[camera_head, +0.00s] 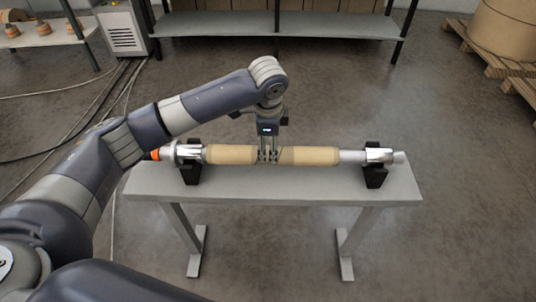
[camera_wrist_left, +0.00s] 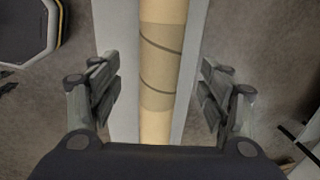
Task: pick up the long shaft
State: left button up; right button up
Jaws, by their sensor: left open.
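The long shaft (camera_head: 352,156) lies level across two black cradles on a grey bench. It has silvery ends, an orange tip at its left end and tan rolls around its middle. My left gripper (camera_head: 268,158) points down at the middle of the shaft, between the tan sections, and hides part of it. In the left wrist view the tan roll (camera_wrist_left: 162,60) with dark slanting lines runs between the open fingers of the left gripper (camera_wrist_left: 161,95), with a gap on both sides. My right gripper does not show.
The grey bench (camera_head: 300,187) stands on two legs with clear floor around it. The black cradles (camera_head: 190,173) and (camera_head: 375,176) hold the shaft near its ends. Behind are a shelf (camera_head: 240,25), a pale cabinet (camera_head: 122,30) and a large roll on pallets (camera_head: 505,25). Cables lie at left.

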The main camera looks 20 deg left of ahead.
aim_at(268, 150)
pick_arm(q)
jog(key=shift+w+f, duration=0.25)
jog(key=shift+f, duration=0.9)
jog(key=shift+w+f, duration=0.1)
jog(key=shift+f, duration=0.5)
jog(key=f, duration=0.3)
jog(key=f+p, duration=0.1)
jog(key=shift+w+a+f, duration=0.2)
jog(key=shift+w, duration=0.2)
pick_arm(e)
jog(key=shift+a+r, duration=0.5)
pick_arm(q)
jog(key=shift+c, duration=0.3)
jog(key=c, duration=1.4)
jog(key=shift+w+r, duration=0.1)
jog(key=shift+r, duration=0.15)
jog(key=shift+c, duration=0.7)
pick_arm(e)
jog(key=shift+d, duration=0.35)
